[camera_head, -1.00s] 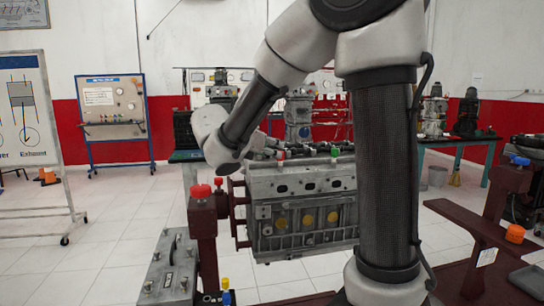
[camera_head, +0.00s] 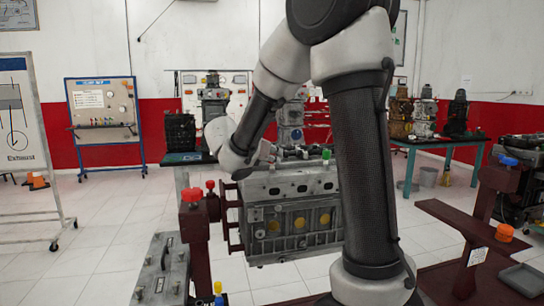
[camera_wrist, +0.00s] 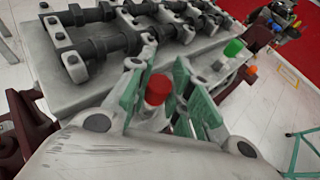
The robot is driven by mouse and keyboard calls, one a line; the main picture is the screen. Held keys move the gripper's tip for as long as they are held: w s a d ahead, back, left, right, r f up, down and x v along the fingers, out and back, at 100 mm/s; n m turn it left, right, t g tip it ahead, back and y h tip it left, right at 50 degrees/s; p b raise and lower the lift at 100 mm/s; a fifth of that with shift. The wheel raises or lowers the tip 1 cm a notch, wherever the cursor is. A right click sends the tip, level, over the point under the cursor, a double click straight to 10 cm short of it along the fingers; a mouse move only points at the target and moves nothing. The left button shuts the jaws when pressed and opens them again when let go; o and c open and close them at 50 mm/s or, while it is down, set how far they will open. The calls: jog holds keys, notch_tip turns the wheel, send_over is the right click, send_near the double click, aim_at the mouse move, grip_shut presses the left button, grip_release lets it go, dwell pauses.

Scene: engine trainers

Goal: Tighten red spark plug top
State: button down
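The red spark plug top (camera_wrist: 157,90) shows in the wrist view, upright on a pale body near the edge of the engine head (camera_wrist: 75,100). My gripper (camera_wrist: 165,62) has its green-padded fingers close on both sides of it, with a gap about as wide as the red top; it appears shut on it. Exact contact is hard to see. In the head view, the engine block (camera_head: 290,215) stands at centre, and my gripper (camera_head: 268,152) is at its top left edge. The red top cannot be made out there.
A green top (camera_wrist: 233,47) stands farther right on the engine; it also shows in the head view (camera_head: 326,154). Dark rocker parts (camera_wrist: 90,45) lie along the head. Red knobs (camera_head: 192,195) stand on a dark red post left. Floor is open at left.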

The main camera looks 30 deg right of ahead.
jog(key=shift+m+h, duration=0.3)
jog(key=m+g+h, duration=0.1)
jog(key=m+g, duration=0.1)
jog(key=g, duration=0.1)
jog(key=shift+a+m+g, duration=0.1)
jog(key=shift+m+g, duration=0.2)
jog(key=shift+m, duration=0.1)
jog(key=m+g, duration=0.3)
jog(key=g, duration=0.1)
jog(key=shift+w+m, duration=0.1)
jog(key=shift+m, duration=0.2)
jog(key=m+g, duration=0.2)
jog(key=m+g+y, duration=0.1)
jog(key=m+g, duration=0.1)
jog(key=g, duration=0.1)
jog(key=shift+y, duration=0.3)
jog(key=shift+m+g+y, duration=0.8)
jog(key=shift+m+g, duration=0.5)
jog(key=shift+m, duration=0.1)
jog(key=c, duration=1.3)
grip_release()
